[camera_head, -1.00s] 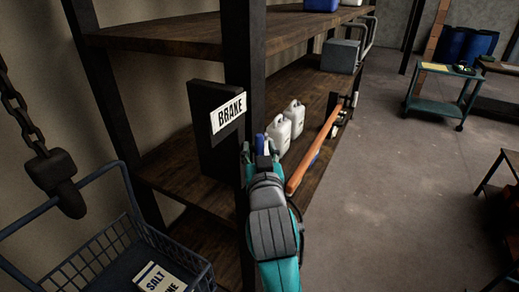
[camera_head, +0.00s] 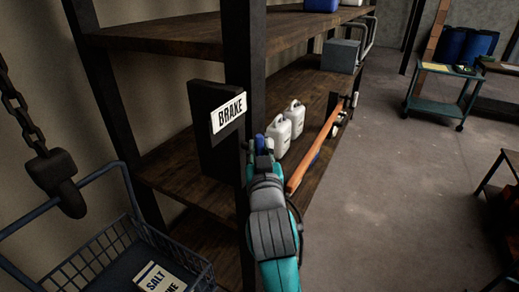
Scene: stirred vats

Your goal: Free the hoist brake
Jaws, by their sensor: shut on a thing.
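The hoist brake is a dark box (camera_head: 207,135) on the shelf post, with a white plate reading BRAKE (camera_head: 228,112). My gripper (camera_head: 257,152), grey and teal, is just below and to the right of that plate. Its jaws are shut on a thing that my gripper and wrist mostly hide. A small blue piece (camera_head: 262,142) shows at the jaws, but I cannot tell if it is held or stands behind. The hoist chain (camera_head: 16,102) hangs at the left with its dark hook block (camera_head: 56,180).
White jugs (camera_head: 278,135) and a long orange-brown bar (camera_head: 314,152) are on the middle shelf. A green cart (camera_head: 440,103) stands far right. The floor between is clear.

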